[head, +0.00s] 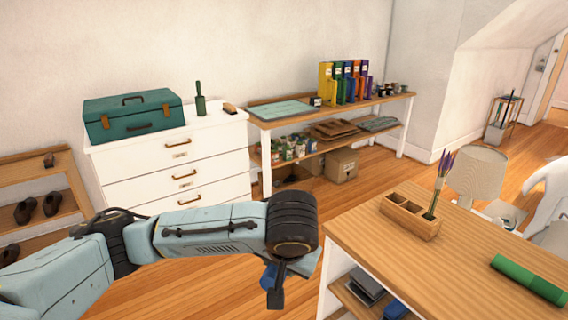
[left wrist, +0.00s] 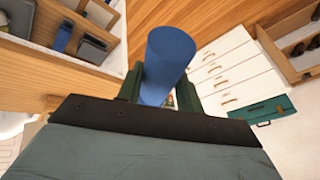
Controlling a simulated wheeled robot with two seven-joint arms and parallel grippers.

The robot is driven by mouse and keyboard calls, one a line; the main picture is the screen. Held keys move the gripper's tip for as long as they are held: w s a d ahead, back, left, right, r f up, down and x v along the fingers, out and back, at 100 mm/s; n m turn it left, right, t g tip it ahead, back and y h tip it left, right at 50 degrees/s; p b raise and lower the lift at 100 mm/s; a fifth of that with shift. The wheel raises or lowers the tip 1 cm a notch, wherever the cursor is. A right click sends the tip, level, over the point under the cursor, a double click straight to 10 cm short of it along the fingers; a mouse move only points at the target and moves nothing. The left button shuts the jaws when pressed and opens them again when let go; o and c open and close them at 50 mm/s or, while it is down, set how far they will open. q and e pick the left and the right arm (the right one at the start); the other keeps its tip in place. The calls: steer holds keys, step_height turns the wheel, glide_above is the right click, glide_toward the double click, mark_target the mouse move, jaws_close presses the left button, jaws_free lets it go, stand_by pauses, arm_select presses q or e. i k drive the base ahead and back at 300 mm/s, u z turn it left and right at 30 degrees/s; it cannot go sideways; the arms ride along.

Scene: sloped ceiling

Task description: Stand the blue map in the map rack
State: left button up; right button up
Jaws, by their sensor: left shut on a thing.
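My left gripper (head: 274,288) hangs in front of the desk's left end, pointing down. It is shut on the blue map (left wrist: 169,58), a rolled tube that stands out between the two fingers in the left wrist view. In the head view only a small blue part of the map (head: 268,277) shows beside the gripper; the rest is hidden. A small stand with dark upright rods (head: 502,118) is at the far right by the wall; I cannot tell whether it is the map rack. My right gripper is not in view.
A white dresser (head: 175,165) with a green toolbox (head: 133,115) and a low shelf table (head: 345,112) line the wall. Floor between is clear.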

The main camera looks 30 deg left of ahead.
mark_target(393, 211)
steer(key=u, duration=0.05)
steer(key=k, duration=0.5)
steer(key=u, duration=1.2)
steer(key=i, duration=1.6)
steer(key=z, duration=1.3)
steer(key=i, duration=0.85)
steer(key=z, duration=0.95)
